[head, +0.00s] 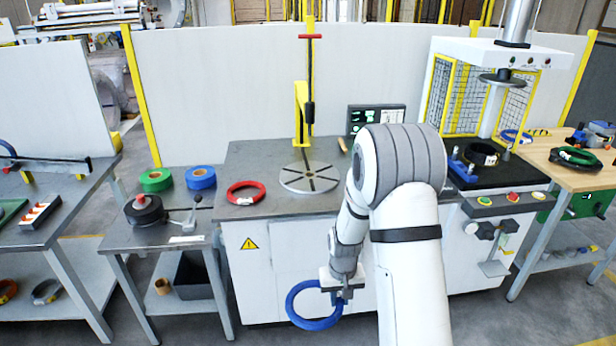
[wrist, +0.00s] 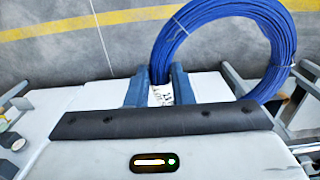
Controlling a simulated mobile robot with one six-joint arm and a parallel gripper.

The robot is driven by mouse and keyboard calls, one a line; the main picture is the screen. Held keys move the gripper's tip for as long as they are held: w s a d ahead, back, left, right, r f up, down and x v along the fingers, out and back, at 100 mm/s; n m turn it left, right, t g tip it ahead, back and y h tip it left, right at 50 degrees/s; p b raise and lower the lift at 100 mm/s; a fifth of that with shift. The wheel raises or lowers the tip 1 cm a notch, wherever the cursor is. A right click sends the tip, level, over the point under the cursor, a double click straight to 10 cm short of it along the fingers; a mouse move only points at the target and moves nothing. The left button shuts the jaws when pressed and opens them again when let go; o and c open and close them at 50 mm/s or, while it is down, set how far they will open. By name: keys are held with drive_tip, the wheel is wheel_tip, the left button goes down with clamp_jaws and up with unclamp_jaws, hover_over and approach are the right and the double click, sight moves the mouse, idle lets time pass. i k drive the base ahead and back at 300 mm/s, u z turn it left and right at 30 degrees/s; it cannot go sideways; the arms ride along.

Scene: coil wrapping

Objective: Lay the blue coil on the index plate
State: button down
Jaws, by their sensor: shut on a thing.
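The blue coil (head: 291,304) hangs from my gripper (head: 341,296) in front of the white cabinet, below the tabletop. My gripper is shut on one side of the coil's ring. In the wrist view the coil (wrist: 287,45) stands out beyond the gripper fingers (wrist: 160,85), with a white label at the grip. The index plate (head: 324,172), a round grey disc with dark cross slots, lies on the middle table behind and above the coil. It looks empty.
A red coil (head: 246,198) lies on the tabletop left of the plate. A yellow post (head: 302,100) stands behind the plate. A monitor (head: 376,117) and a press (head: 488,160) stand to the right. A side table (head: 160,240) holds tape rolls.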

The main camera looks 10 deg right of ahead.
sight(309, 175)
drive_tip(key=z, duration=0.1)
drive_tip(key=i, duration=1)
drive_tip(key=u, duration=0.1)
